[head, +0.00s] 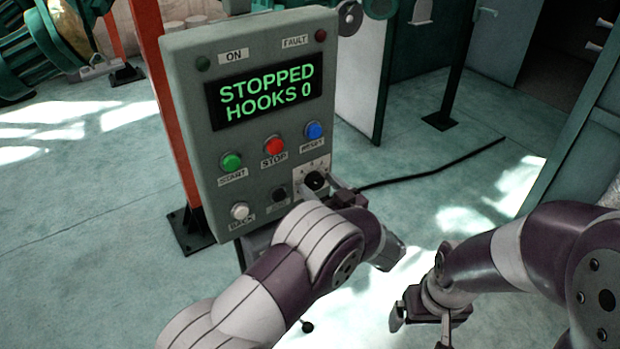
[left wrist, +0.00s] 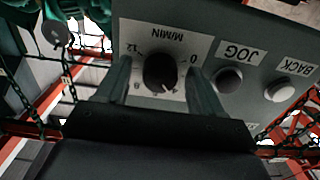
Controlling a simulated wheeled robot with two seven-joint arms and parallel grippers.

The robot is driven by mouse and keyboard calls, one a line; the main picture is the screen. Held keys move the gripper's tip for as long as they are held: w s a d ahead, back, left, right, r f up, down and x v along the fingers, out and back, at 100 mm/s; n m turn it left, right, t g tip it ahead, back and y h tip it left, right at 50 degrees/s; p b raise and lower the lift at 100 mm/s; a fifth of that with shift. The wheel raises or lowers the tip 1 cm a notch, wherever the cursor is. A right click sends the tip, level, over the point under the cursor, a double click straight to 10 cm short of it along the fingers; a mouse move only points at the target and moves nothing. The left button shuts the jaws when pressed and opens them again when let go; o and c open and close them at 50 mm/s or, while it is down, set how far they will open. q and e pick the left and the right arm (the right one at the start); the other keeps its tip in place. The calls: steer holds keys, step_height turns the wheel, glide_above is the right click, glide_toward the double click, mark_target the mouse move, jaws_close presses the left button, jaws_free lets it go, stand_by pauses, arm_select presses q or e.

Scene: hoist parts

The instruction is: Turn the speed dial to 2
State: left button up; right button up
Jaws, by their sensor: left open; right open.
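The black speed dial (head: 315,180) sits at the lower right of the grey control panel (head: 200,115). In the left wrist view the dial (left wrist: 160,70) appears upside down on a white M/MIN scale plate (left wrist: 200,45), with 0 at its right and 12 at its left. I cannot clearly read its pointer. My left gripper (head: 338,192) is at the dial; in the left wrist view its two open fingers (left wrist: 160,85) stand on either side of the dial, with gaps showing. My right gripper (head: 422,325) is open and empty, low and away from the panel.
The display (head: 265,92) reads STOPPED, HOOKS 0. Start (head: 231,162), stop (head: 274,146) and blue reset (head: 313,130) buttons sit above the dial. The JOG button (left wrist: 229,80) and white BACK button (left wrist: 279,91) are beside it. A black cable (head: 430,167) runs along the floor.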

arm_select(q)
steer(key=shift+a, duration=0.1)
steer(key=shift+s+r, duration=0.1)
steer(key=shift+s, duration=0.1)
steer(key=c, duration=1.1)
steer(key=shift+f+n+b, duration=0.2)
steer(key=shift+n+b, duration=0.4)
steer(key=shift+b, duration=0.35)
steer(key=n+b, duration=0.3)
steer(key=b, duration=0.1)
steer(key=shift+d+n+b, duration=0.2)
steer(key=shift+n+b, duration=1.1)
steer(key=shift+b, duration=0.15)
steer(key=shift+r+n+b, duration=0.2)
steer(key=shift+n+b, duration=0.4)
steer(key=shift+r, duration=0.1)
